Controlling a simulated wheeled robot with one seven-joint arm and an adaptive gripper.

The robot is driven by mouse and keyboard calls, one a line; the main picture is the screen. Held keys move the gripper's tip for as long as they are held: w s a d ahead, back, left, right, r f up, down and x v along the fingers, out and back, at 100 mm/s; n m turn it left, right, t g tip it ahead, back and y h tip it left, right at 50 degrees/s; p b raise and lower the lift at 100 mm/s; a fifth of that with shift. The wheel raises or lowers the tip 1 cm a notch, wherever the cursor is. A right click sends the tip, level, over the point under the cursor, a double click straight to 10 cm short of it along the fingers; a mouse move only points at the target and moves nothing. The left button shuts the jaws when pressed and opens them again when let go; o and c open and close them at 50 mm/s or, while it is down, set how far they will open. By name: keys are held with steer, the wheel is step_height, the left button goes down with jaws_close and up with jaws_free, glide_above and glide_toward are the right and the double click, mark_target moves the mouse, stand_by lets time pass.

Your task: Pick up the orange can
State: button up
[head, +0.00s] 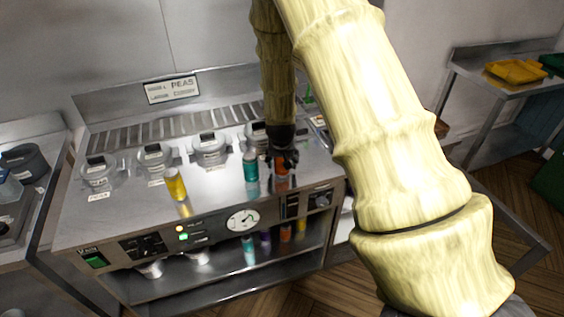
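An orange can (281,172) stands on the metal counter of the frying range, near its front right. My gripper (282,160) points down at it from above, with its dark fingers at the can's upper part. The gripper hides the can's top. I cannot tell whether the fingers are open around the can or shut on it. No gap shows between the can and the counter.
A teal can (251,166) stands just left of the orange one. A yellow can (175,184) is further left. Several grey lidded pots (155,156) line the back. Small coloured items, including an orange one (285,233), show on the lower shelf (215,284).

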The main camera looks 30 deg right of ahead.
steer(key=c, duration=0.9)
steer(key=shift+r, duration=0.1)
